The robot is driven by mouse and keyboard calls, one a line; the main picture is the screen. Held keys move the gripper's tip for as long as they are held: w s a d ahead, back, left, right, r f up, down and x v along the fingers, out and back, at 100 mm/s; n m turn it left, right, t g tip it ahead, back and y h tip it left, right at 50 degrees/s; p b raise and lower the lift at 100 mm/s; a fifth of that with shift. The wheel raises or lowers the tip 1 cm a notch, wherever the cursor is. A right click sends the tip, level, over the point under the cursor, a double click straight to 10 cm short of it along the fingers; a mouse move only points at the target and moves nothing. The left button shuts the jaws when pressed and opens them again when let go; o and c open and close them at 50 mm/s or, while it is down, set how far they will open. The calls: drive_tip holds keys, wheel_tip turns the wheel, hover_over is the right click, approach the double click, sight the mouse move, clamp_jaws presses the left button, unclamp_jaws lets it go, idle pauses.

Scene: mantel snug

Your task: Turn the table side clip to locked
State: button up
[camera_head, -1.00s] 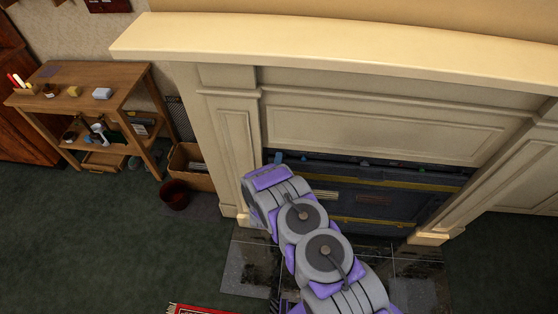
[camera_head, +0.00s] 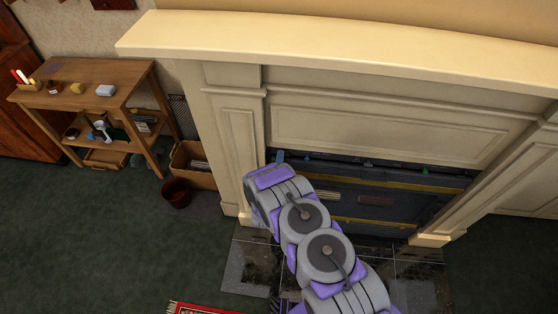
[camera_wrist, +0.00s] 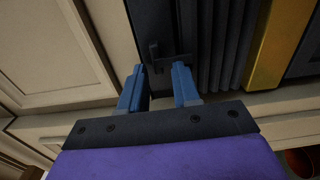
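A small dark clip (camera_wrist: 155,54) sticks out from a dark panel in the wrist view, just beyond my fingertips. It looks like the table side clip, but its locked or unlocked marking cannot be read. My gripper (camera_wrist: 158,76) is open, with its two blue fingers apart on either side of the clip's near end. I cannot tell whether either finger touches it. In the head view, a blue fingertip (camera_head: 280,156) shows beyond my arm at the left end of the dark unit (camera_head: 375,203) in the fireplace. The clip is hidden there.
The cream mantel (camera_head: 340,52) overhangs the fireplace opening, and its left pillar (camera_head: 237,150) stands close to my arm. A wooden shelf table (camera_head: 125,80), a cardboard box (camera_head: 190,163) and a dark red bucket (camera_head: 176,193) are at left. The green carpet is mostly clear.

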drive_tip(key=shift+s+d+f, duration=0.1)
drive_tip(key=shift+s+d, duration=0.05)
drive_tip(key=shift+d, duration=0.05)
drive_tip(key=s+a+p, duration=0.1)
drive_tip(key=s+p, duration=0.2)
drive_tip(key=s, duration=1.4)
